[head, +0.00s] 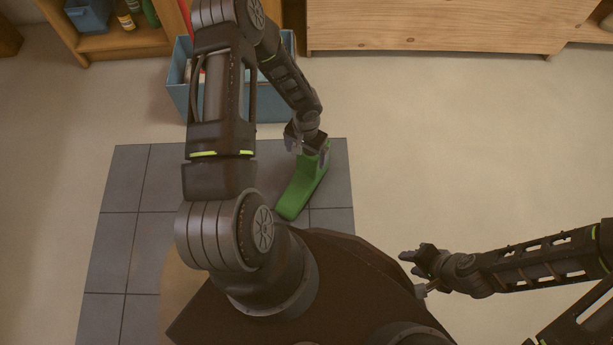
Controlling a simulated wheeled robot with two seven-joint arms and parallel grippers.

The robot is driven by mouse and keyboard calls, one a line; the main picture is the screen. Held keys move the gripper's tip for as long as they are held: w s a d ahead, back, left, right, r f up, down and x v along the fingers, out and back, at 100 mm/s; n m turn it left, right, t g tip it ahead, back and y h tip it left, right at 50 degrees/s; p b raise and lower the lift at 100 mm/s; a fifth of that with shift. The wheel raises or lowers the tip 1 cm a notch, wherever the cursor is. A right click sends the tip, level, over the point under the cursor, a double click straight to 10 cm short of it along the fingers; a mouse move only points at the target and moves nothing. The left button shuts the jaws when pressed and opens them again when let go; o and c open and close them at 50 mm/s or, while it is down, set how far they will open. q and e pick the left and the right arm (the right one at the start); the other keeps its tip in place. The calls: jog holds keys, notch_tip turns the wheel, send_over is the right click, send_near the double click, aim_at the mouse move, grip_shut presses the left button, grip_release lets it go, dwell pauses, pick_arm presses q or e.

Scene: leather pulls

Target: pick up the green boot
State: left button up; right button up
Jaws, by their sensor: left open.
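A green boot (300,189) lies on the grey tiled patch of floor, near its right edge. Its toe points down and to the left, and its upper end is towards the back. My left gripper (306,146) is open at the boot's upper end, right over or beside it. I cannot tell whether the fingers touch the boot. My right gripper (408,262) is off to the right, apart from the boot, above the bare floor. Its fingers are too small and dark to show whether they are open.
A blue bin (268,103) with things in it stands behind the grey tiles (119,222), partly hidden by my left arm. A wooden cabinet (430,27) runs along the back. A wooden shelf (122,42) stands at back left. The floor (450,150) on the right is clear.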

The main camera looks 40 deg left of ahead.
aim_at(307, 162)
pick_arm(q)
jog(key=shift+f, duration=0.1)
notch_tip(307, 162, down, 4)
jog(key=shift+d+f+b, duration=0.1)
jog(key=shift+f+b, duration=0.1)
jog(key=shift+b, duration=0.95)
jog(key=shift+f, duration=0.3)
jog(key=shift+c, duration=0.3)
grip_shut()
